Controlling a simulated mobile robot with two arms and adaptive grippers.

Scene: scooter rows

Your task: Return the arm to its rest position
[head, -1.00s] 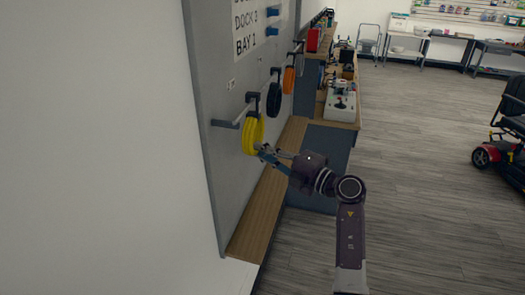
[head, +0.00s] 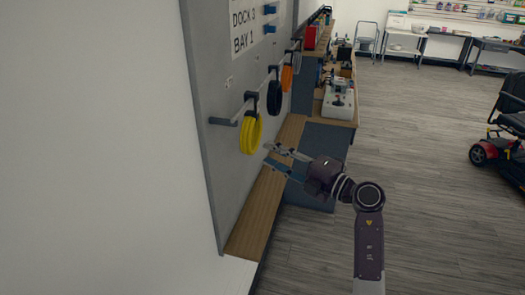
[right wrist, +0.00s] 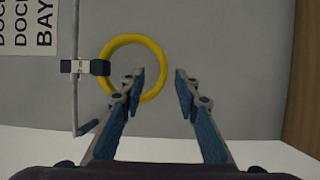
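My right gripper (head: 269,154) is in front of the grey wall panel, just right of a yellow ring (head: 251,134). Its two fingers are spread apart with nothing between them. The yellow ring hangs on a hook (head: 250,96) on the panel. In the right wrist view the ring (right wrist: 108,55) hangs beyond the open fingertips (right wrist: 160,74), partly behind the left finger. The fingers look clear of the ring. My left gripper is in neither view.
A black ring (head: 274,97) and an orange ring (head: 287,77) hang farther along the panel. A wooden ledge (head: 258,208) runs below. A workbench (head: 330,124) with equipment stands beyond. A red and black scooter (head: 483,152) is at right. The floor between is clear.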

